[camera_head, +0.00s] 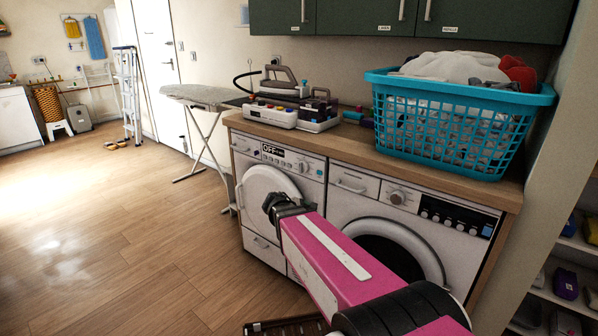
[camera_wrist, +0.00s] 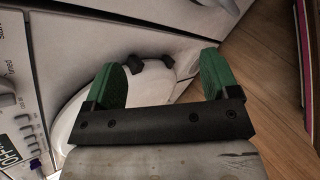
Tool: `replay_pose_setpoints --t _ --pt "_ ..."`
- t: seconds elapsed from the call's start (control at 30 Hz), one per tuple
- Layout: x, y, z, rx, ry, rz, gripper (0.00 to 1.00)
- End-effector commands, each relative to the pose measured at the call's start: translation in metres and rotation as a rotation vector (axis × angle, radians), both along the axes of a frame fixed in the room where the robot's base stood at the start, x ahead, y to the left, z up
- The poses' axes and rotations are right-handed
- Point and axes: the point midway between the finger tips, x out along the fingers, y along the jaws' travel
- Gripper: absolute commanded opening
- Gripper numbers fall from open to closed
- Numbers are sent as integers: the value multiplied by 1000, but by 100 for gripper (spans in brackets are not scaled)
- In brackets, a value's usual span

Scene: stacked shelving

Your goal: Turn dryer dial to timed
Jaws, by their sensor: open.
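The dryer looks to be the left white machine (camera_head: 285,185), with a round white door and a panel showing an OFF display (camera_head: 272,150). A round dial (camera_head: 302,166) sits right of that display. In the wrist view the panel (camera_wrist: 15,85) runs along the left edge, with a "Timed" label and part of the OFF display (camera_wrist: 8,158). The dial itself is not clear there. My gripper (camera_wrist: 160,64) is open and empty, its two green fingers in front of the white door (camera_wrist: 85,115), right of the panel.
The right machine (camera_head: 350,205) has a dark round door, partly behind my pink arm. A wooden counter (camera_head: 420,170) above holds a blue laundry basket (camera_head: 450,120) and an iron station (camera_head: 290,105). An ironing board (camera_head: 200,95) stands left.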

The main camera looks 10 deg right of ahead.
Motion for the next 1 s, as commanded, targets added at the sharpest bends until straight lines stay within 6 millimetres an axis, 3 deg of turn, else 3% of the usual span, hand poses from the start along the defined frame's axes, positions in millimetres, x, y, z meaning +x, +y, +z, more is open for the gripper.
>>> replay_pose_setpoints --t 0.03,0.2,0.4,0.53,0.73,1.0 --pt "17 8 13 -104 27 82 81" --pt "58 36 63 -491 140 320 81" --pt "85 68 106 -818 245 455 81" --pt "91 77 117 -906 276 481 81" --pt "102 67 119 -921 281 485 81" --pt "133 30 118 -919 281 483 81"
